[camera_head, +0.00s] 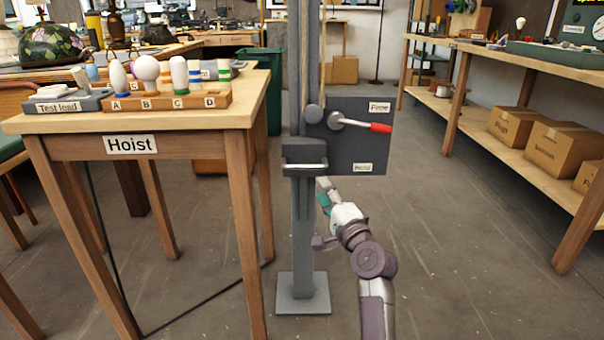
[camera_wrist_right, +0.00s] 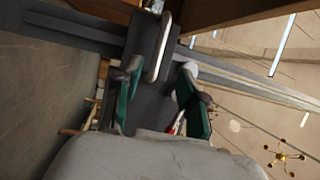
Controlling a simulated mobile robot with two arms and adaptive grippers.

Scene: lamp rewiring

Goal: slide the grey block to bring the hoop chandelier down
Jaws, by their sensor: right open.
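The grey block (camera_head: 304,152) sits on the upright grey post (camera_head: 305,235), with a pale metal handle bar (camera_head: 305,167) across its front. In the right wrist view the dark block (camera_wrist_right: 146,38) and its bar (camera_wrist_right: 159,48) lie just beyond my fingertips. My right gripper (camera_head: 323,187) is open, just below and slightly right of the block. Its green-padded fingers (camera_wrist_right: 160,75) are spread with nothing clearly between them; whether one touches the bar I cannot tell. A brass chandelier (camera_wrist_right: 284,157) hangs in the wrist view's lower right corner; I cannot tell if it is the hoop one.
A dark panel (camera_head: 360,105) with a red-gripped crank (camera_head: 379,127) is fixed right of the post. The wooden table labelled Hoist (camera_head: 185,143) stands close on the left. Shelves with cardboard boxes (camera_head: 556,146) stand right. The floor between is clear.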

